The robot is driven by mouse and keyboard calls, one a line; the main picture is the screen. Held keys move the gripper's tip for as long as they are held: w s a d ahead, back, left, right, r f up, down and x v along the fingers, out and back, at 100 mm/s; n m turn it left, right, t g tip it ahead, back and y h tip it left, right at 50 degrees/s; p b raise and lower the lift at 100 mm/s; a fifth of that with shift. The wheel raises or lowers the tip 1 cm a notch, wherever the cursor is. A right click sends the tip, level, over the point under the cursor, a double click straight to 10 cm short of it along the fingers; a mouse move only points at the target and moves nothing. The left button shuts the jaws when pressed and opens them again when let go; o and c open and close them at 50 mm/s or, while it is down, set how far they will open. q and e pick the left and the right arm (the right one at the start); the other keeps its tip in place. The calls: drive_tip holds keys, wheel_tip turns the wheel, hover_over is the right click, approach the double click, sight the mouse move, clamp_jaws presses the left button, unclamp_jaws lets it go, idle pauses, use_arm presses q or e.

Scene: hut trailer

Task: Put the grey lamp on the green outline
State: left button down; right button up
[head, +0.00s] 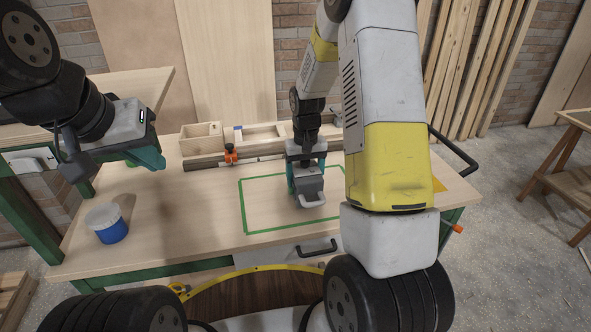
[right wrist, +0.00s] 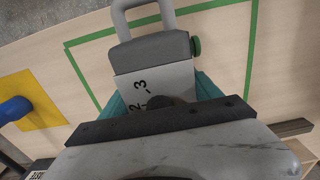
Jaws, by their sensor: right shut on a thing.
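The grey lamp (head: 309,187), a small boxy thing with a pale loop handle, is between the teal fingers of my right gripper (head: 306,174), which is shut on it. The right wrist view also shows the lamp (right wrist: 150,52), with a green knob on its side. The green outline (head: 243,211) is a rectangle on the bench top. In the head view the lamp overlaps the right part of the outlined area; I cannot tell whether it touches the bench. My left gripper (head: 146,157) is over the bench's left side with nothing seen in it; its finger gap is unclear.
A white and blue tub (head: 106,223) stands at the bench's front left. A wooden box (head: 201,139) and an orange clamp (head: 231,153) are at the back. A yellow patch (right wrist: 38,100) lies right of the outline in the head view.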

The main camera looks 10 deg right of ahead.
drive_tip(key=shift+w+d, duration=0.25)
drive_tip(key=shift+w, duration=0.3)
drive_tip(key=shift+f, duration=1.8)
drive_tip(key=shift+f, duration=0.15)
drive_tip(key=o, duration=1.9)
drive_tip(key=shift+c, duration=0.2)
